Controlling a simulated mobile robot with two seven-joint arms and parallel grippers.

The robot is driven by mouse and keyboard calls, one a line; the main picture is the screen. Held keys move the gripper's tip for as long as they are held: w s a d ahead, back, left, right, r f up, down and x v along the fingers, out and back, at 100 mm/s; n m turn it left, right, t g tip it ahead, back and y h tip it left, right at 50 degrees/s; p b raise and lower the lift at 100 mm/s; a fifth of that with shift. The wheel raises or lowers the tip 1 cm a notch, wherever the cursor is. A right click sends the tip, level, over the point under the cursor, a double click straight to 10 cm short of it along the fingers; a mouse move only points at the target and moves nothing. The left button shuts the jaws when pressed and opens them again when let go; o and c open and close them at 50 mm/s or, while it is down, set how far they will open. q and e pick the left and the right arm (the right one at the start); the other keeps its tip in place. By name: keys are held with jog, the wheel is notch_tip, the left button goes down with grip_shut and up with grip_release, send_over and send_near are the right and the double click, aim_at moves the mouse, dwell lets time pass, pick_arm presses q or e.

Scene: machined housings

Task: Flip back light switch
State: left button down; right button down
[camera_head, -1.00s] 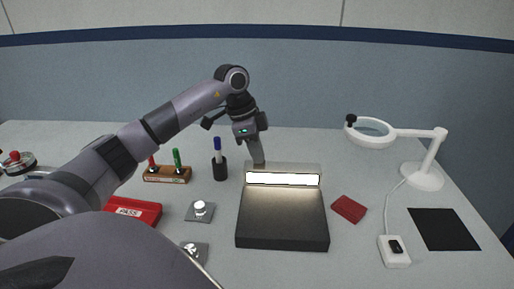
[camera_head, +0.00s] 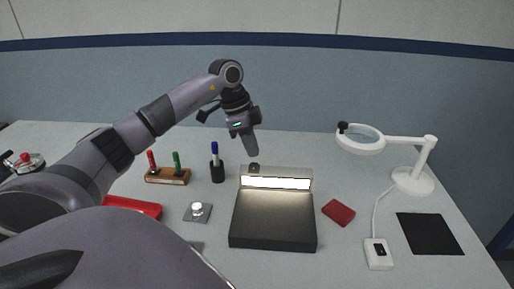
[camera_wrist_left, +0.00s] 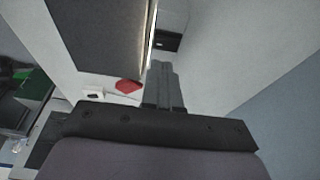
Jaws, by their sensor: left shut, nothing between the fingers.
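A dark light box (camera_head: 273,222) stands on the table with a bright strip (camera_head: 275,183) glowing along its back. A small dark switch (camera_head: 254,168) sits on the top of the grey back housing (camera_head: 290,171), toward its left end. My left gripper (camera_head: 253,154) points down just above and behind this switch, its fingers shut and empty. In the left wrist view the shut fingers (camera_wrist_left: 160,66) show beside the lit edge, with a dark switch part (camera_wrist_left: 168,42) just beyond their tips. A small gap seems to lie between fingertips and switch. My right gripper is not in view.
A pen cup (camera_head: 217,171) and a wooden marker holder (camera_head: 167,176) stand to the left. A knob plate (camera_head: 197,212) lies nearer.

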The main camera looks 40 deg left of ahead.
pick_arm(q)
jog(key=v, duration=1)
jog(key=shift+r, duration=0.2)
jog(key=shift+s, duration=0.1)
